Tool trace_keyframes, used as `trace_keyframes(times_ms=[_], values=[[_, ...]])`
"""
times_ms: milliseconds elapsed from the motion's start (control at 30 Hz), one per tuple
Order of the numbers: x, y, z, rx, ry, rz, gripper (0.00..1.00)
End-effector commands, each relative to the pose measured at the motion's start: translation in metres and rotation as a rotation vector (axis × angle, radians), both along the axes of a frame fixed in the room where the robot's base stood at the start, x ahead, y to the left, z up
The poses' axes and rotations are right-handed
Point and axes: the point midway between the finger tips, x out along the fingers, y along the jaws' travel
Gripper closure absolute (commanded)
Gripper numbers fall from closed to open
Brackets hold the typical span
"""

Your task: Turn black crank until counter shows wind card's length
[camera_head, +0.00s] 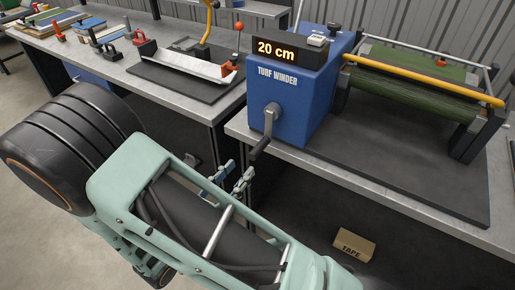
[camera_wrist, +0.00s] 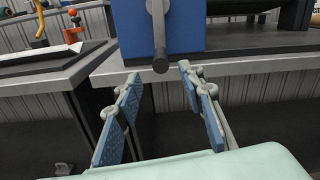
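The crank (camera_head: 270,118) is on the front of the blue turf winder (camera_head: 294,108). Its grey arm hangs down and ends in a black grip. The counter (camera_head: 276,51) on top reads "20 cm". No readable wind card shows in either view. My gripper (camera_head: 236,174) is open and empty, in front of the bench edge and below left of the grip. In the wrist view, the crank's black grip (camera_wrist: 161,62) shows end-on between and slightly above the fingertips of my gripper (camera_wrist: 158,76). I see no contact.
The turf winder stands on a metal bench (camera_head: 375,190) with a green turf roll (camera_head: 415,85) and a yellow bar at its right. A gap separates this bench from the left bench (camera_head: 165,85), which holds tools. A box marked TAPE (camera_head: 354,245) lies below.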

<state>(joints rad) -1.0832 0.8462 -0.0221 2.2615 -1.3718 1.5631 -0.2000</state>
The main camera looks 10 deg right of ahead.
Motion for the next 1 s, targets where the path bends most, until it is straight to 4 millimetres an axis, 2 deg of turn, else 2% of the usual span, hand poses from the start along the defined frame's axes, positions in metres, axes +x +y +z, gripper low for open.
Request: trace_keyframes(times_ms=[300,500,900,1000], values=[[0.046,-0.041,0.000,0.002,-0.002,-0.006,0.64],[0.065,-0.056,0.000,0.004,-0.002,-0.004,0.64],[0.071,-0.061,0.000,0.004,-0.001,-0.002,0.64],[0.071,-0.061,0.000,0.004,-0.001,-0.002,0.75]])
